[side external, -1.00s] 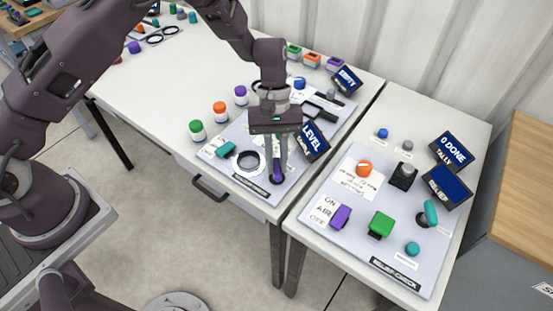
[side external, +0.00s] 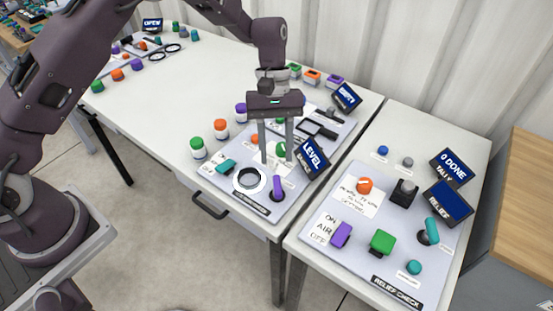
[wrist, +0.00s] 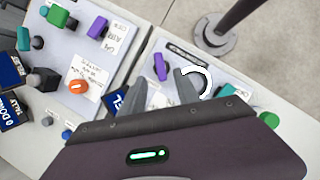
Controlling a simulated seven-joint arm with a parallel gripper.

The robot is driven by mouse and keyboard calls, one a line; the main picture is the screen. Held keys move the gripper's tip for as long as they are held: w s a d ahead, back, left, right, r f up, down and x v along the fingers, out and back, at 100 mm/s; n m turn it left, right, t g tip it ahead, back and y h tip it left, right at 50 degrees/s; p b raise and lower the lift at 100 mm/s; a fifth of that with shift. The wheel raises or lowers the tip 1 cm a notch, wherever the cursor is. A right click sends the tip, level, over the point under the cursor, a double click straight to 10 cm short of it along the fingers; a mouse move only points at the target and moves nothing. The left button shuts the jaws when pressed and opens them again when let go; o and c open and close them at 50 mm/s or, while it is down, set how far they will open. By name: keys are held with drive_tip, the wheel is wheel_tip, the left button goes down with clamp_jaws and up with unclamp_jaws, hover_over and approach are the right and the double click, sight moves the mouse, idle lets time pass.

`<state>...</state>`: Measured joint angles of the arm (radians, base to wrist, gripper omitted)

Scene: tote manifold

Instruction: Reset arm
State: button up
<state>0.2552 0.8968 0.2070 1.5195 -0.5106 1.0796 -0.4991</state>
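My gripper (side external: 276,140) is open and empty, above the left-hand panel (side external: 243,205) in the side view. Its two fingers point down and stand apart, with a gap between them. In the wrist view the fingers (wrist: 160,90) also show apart with nothing between them. Near them on the panel are a purple lever (side external: 278,187), a white ring with a dark centre (side external: 249,180) and a teal handle (side external: 226,166). A LEVEL display (side external: 314,155) stands just right of the gripper. My gripper hides part of the panel behind it.
A second panel labelled RELIEF CHECK (side external: 345,262) lies to the right, with an orange knob (side external: 364,185), a green block (side external: 382,241), a purple switch (side external: 341,234) and a display reading 0 DONE (side external: 453,167). Jars with green (side external: 197,147) and orange (side external: 221,130) lids stand left. The left table middle is clear.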

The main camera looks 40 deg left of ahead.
drive_tip(key=s+a+r+m+t, duration=0.2)
drive_tip(key=s+a+r, duration=0.15)
drive_tip(key=r, duration=0.55)
drive_tip(key=s+a+r+m+t, duration=0.15)
drive_tip(key=s+r, duration=0.25)
drive_tip(key=r, duration=0.5)
drive_tip(key=s+a+r+m+t+y, duration=0.1)
drive_tip(key=s+a+r+m+t, duration=0.1)
drive_tip(key=s, duration=0.7)
drive_tip(key=s+a+r+m+t+y, duration=0.2)
drive_tip(key=s+a, duration=0.3)
drive_tip(key=s, duration=0.4)
drive_tip(key=shift+m+t, duration=0.35)
drive_tip(key=shift+t, duration=0.4)
